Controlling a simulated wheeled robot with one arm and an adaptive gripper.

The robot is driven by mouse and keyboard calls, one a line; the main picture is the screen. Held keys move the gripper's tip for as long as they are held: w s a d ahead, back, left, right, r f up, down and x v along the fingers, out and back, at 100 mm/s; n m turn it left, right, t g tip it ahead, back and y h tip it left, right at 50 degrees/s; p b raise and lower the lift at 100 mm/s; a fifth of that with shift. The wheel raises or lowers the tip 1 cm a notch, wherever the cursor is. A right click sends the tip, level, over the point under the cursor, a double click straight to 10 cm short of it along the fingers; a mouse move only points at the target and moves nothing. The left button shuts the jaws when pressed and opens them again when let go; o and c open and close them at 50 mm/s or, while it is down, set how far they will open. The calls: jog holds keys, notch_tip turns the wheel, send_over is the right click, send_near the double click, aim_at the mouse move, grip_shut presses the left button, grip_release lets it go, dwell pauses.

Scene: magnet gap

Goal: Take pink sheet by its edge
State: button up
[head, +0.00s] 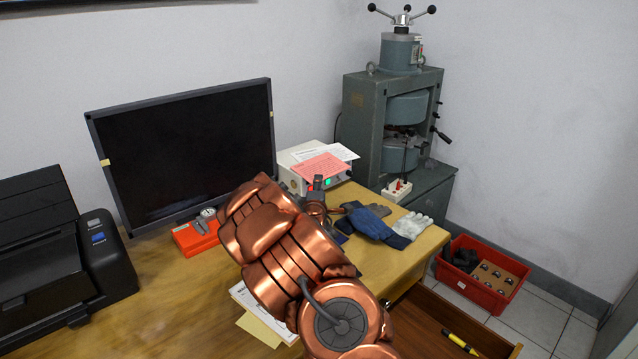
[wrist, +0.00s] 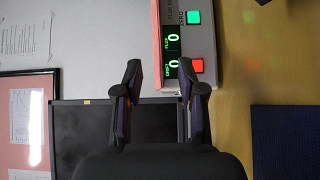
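The pink sheet (head: 322,168) lies on top of the white meter box (head: 293,177), below a white paper (head: 333,152), with its front edge near the box front. In the wrist view the sheet (wrist: 155,42) shows only as a thin pink strip along the meter's left side. My gripper (wrist: 160,75) is open and empty in the wrist view. Its fingertips are just below the meter's end, with the strip between their lines and apart from them. In the head view my gripper (head: 318,186) is small and partly hidden by my arm, in front of the meter.
A monitor (head: 185,150) stands left of the meter, with an orange device (head: 196,235) before it. Blue gloves (head: 371,224) and pale gloves (head: 412,226) lie right of my arm. A grey magnet machine (head: 392,125) stands behind. A red crate (head: 482,275) is on the floor.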

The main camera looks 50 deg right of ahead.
jog(key=shift+x, duration=0.95)
grip_shut()
dwell(0.5)
notch_tip(320, 180, up, 3)
jog(key=shift+f, duration=0.2)
jog(key=s+a+r+b, duration=0.5)
jog(key=s+a, duration=0.3)
jog(key=a, duration=0.3)
jog(key=shift+s, duration=0.4)
